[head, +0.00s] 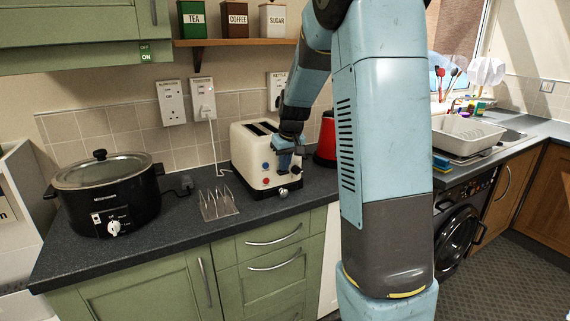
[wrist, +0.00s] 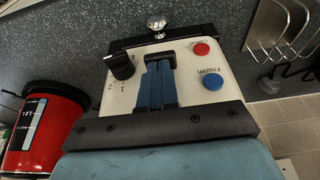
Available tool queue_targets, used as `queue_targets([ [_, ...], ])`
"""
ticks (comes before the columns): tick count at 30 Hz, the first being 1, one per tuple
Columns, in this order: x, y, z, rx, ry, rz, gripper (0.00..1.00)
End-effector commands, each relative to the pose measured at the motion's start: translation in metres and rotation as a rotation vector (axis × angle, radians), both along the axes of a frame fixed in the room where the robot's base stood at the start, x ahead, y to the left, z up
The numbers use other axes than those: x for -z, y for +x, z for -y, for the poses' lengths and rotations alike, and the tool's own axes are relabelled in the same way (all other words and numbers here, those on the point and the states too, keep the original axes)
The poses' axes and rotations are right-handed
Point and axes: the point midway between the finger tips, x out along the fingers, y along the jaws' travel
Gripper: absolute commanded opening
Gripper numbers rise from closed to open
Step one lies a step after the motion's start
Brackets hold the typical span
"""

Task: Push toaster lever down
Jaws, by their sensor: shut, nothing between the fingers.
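The cream toaster (head: 246,157) stands on the worktop with its front towards the room. In the wrist view its front panel (wrist: 201,72) shows a dark vertical slot (wrist: 160,58). A round silver knob (wrist: 156,22), which looks like the lever's end, is in line with this slot by the black base. It also shows low on the front in the head view (head: 283,192). My gripper (wrist: 158,86) is shut and empty, its blue fingers in front of the slot and above the knob. I cannot tell whether the fingers touch the toaster. They hide part of the slot.
A black dial (wrist: 121,66) and red (wrist: 201,49) and blue (wrist: 212,82) buttons flank the slot. A wire toast rack (head: 218,205) stands left of the toaster, a black slow cooker (head: 107,193) farther left. A red canister (head: 326,140) is close on the right.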

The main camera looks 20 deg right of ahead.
Motion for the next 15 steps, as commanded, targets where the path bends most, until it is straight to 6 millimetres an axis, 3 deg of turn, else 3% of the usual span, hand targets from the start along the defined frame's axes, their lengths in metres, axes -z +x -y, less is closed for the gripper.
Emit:
queue_targets([
  [6, -0.037, -0.001, 0.000, 0.000, -0.001, 0.009, 0.00],
  [15, -0.095, -0.017, 0.002, 0.001, -0.002, 0.012, 0.00],
])
